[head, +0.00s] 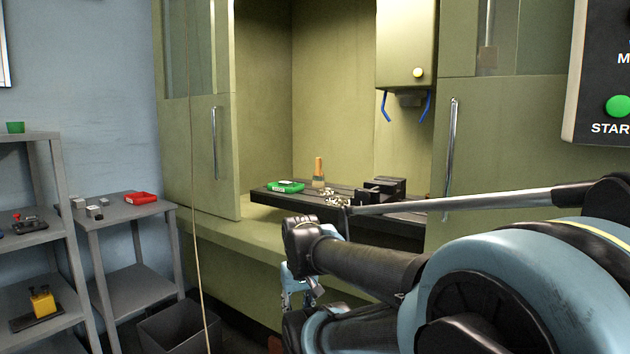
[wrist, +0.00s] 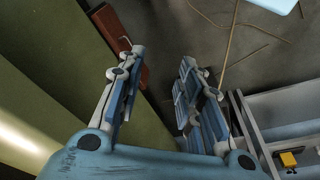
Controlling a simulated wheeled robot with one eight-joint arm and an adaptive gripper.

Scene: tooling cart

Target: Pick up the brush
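The brush (head: 318,171), with an orange-brown handle and pale bristles, stands upright on the dark machine table (head: 268,195) inside the green enclosure. It is not visible in the wrist view. My gripper (head: 298,290) is low in front of the enclosure, below the table's level and well apart from the brush, partly hidden by my arm in the head view. In the wrist view my gripper (wrist: 160,72) is open, with nothing between its two fingers, and points down toward the floor.
A green tray (head: 285,187) lies left of the brush, pale chips (head: 336,201) in front, and a black vise (head: 381,191) to its right. Sliding doors (head: 200,120) flank the opening. A grey side table (head: 120,212) and bin (head: 178,328) stand left.

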